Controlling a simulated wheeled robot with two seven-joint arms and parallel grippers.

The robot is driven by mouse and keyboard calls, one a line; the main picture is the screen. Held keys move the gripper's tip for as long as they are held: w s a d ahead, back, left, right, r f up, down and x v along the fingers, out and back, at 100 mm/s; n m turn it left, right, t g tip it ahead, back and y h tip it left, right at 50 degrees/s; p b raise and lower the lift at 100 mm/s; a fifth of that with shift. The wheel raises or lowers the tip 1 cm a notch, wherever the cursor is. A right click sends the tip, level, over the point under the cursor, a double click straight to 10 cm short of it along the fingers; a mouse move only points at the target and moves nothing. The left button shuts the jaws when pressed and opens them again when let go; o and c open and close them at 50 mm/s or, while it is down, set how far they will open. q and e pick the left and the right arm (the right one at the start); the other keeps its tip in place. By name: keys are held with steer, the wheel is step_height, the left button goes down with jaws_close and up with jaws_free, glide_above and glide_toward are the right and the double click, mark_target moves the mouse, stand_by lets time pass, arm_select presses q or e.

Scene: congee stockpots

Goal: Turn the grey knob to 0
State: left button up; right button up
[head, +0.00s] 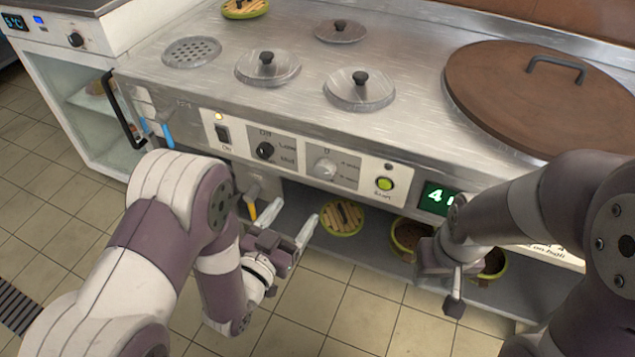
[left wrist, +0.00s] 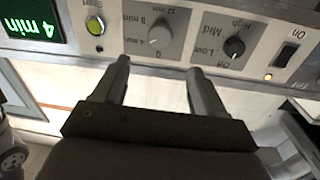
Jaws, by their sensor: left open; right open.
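The grey knob (head: 325,168) sits on a pale panel on the counter's front, with 0 above it and minute marks beside it. In the left wrist view the panel is upside down and the grey knob (left wrist: 159,36) lies just beyond my fingertips. I cannot make out its pointer. My left gripper (head: 283,208) is open and empty, below and in front of the panel; its two fingers (left wrist: 159,66) are apart and do not touch the knob. My right gripper (head: 447,278) is open, hanging lower right of the panel. The green display (left wrist: 32,22) reads 4 min.
A black knob (head: 265,150) and black On switch (head: 223,134) are left of the grey knob; the green Start button (head: 385,184) is right. Lidded pots and a large brown lid (head: 540,95) are on top.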

mark_target(322, 173)
arm_select(q)
steer(key=b+x, duration=0.2)
steer(key=x, duration=0.8)
steer(key=shift+w+d+f, duration=0.15)
steer(key=shift+w, duration=0.2)
steer(key=shift+w+d, duration=0.1)
steer(key=shift+w, duration=0.15)
steer(key=shift+c, duration=0.3)
steer(key=c, duration=1)
